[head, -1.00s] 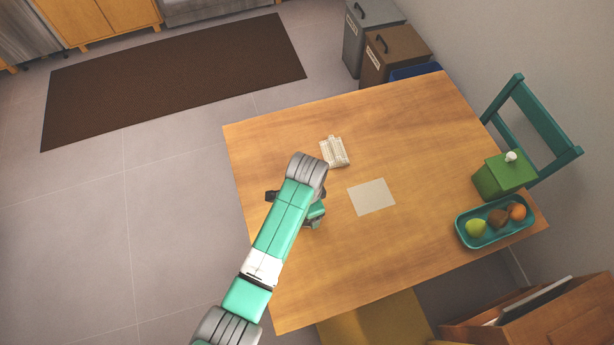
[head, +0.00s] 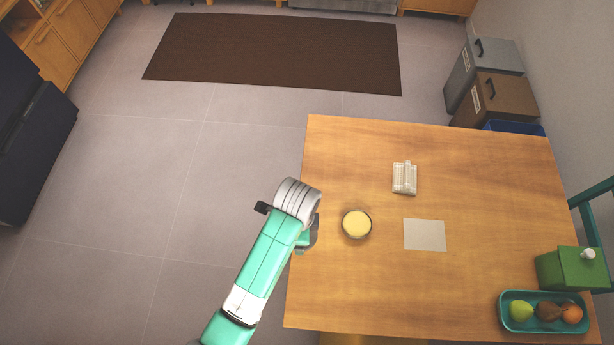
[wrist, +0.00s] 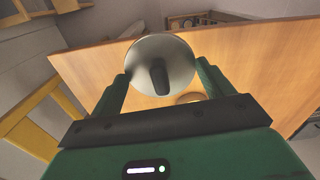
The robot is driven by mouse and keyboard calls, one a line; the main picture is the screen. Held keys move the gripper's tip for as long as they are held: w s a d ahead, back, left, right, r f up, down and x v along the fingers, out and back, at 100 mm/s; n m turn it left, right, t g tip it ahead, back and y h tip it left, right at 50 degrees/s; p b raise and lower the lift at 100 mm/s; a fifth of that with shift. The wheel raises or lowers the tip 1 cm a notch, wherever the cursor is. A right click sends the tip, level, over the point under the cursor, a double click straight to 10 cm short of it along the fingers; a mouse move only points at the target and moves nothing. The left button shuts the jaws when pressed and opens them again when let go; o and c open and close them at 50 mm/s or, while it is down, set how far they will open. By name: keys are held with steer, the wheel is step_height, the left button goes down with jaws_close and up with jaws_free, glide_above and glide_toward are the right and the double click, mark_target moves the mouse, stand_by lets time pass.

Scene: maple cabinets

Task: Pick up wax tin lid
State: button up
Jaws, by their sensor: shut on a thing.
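The wax tin lid (wrist: 178,50) is a round grey-silver disc with a dark knob, held between the two green fingers of my gripper (wrist: 163,75) in the wrist view. My gripper is shut on it. The open wax tin (head: 357,223), with pale yellow wax inside, sits on the wooden table near its left edge. Part of the tin also shows behind the lid in the wrist view (wrist: 190,98). In the head view my gripper (head: 306,240) is by the table's left edge, left of the tin, mostly hidden by my arm.
On the table (head: 480,170) are a small whitish ribbed object (head: 404,178), a pale square sheet (head: 425,235), a teal fruit tray (head: 507,322) and a green box (head: 570,268). Bins (head: 505,98) stand beyond the far right corner. The floor left of the table is clear.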

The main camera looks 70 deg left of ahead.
steer(key=shift+r+p, duration=1.6)
steer(key=shift+p, duration=0.5)
steer(key=shift+f, duration=0.2)
